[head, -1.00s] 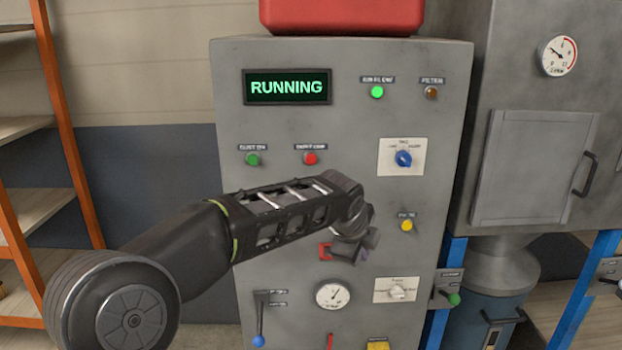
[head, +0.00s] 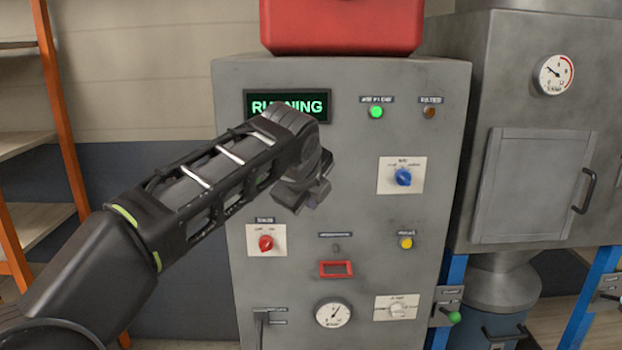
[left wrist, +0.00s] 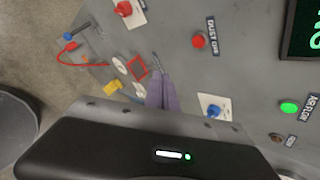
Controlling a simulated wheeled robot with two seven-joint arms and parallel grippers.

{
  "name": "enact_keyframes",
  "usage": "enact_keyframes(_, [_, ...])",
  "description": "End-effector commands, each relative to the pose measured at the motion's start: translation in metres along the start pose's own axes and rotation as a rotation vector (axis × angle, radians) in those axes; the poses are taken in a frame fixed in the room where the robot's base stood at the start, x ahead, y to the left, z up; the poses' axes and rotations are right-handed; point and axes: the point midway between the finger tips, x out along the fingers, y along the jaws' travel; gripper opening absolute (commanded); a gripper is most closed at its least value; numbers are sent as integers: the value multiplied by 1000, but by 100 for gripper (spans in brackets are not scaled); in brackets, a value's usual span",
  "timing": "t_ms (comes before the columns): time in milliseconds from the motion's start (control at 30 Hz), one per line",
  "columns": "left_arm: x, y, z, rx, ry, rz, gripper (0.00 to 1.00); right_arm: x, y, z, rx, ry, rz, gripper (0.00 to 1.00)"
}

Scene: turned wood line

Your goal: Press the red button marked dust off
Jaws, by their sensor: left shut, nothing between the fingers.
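The red button (left wrist: 198,41) with a "DUST OFF" label (left wrist: 212,35) shows in the left wrist view, on the grey panel. In the head view my left arm hides it, along with the green button beside it. My left gripper (head: 308,198) is in front of the middle of the grey cabinet (head: 350,150) in the head view. In the left wrist view its purple fingers (left wrist: 162,84) are shut with nothing between them. They appear to one side of the red button, apart from it in the picture. My right gripper is not in view.
The display (head: 318,106) is partly covered by my arm. Near the gripper are a blue knob (head: 403,177), a red knob (head: 266,243), a yellow button (head: 406,243) and a red frame (head: 336,269). A red case (head: 342,28) stands on top.

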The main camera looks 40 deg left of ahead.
Motion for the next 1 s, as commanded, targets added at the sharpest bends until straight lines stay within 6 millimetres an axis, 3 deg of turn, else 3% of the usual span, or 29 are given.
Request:
enact_keyframes(600, [47, -38, 37, -1, 1, 3, 0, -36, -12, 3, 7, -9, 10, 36])
enact_keyframes(1000, [59, -42, 42, -1, 0, 0, 0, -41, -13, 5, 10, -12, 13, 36])
